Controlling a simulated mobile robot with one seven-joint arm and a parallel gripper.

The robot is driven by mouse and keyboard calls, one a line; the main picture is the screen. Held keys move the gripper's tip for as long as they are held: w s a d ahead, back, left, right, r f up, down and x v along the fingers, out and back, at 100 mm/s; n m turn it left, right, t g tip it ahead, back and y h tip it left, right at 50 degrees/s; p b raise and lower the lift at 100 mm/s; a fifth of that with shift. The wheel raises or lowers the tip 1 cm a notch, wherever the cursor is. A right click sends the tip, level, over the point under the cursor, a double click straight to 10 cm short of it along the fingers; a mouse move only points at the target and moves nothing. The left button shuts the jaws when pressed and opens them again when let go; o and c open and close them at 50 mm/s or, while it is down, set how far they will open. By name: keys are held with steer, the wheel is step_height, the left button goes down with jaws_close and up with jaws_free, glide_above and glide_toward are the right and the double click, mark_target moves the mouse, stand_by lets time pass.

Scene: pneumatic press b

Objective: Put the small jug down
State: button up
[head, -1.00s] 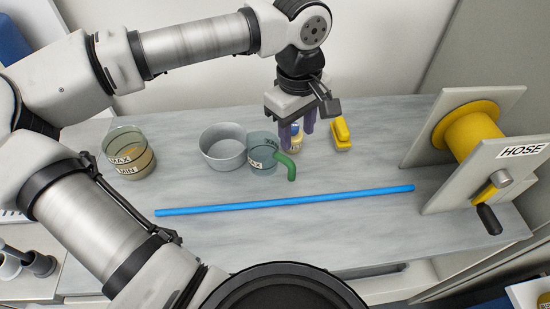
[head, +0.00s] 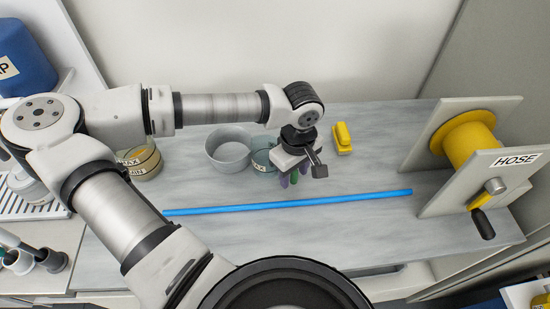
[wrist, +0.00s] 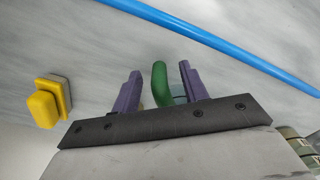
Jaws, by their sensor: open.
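The small jug (head: 262,157) is a clear grey-blue cup with a dark label and a green handle. It stands upright on the grey bench, close beside a grey bowl, in the head view. My gripper (head: 290,181) is low over the jug's handle side and partly covers it. In the wrist view my gripper (wrist: 159,86) is open, with its purple fingers on either side of the green handle (wrist: 160,82). A gap shows beside the handle. Most of the jug's body is hidden in the wrist view.
The grey bowl (head: 228,147) stands left of the jug, and a larger labelled jug (head: 143,162) stands farther left, partly behind my arm. A blue rod (head: 330,200) lies in front. A yellow object (head: 342,139) and a hose reel (head: 468,140) are to the right.

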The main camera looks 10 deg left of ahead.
steer(key=shift+f, duration=0.7)
jaws_close()
steer(key=shift+r, duration=0.2)
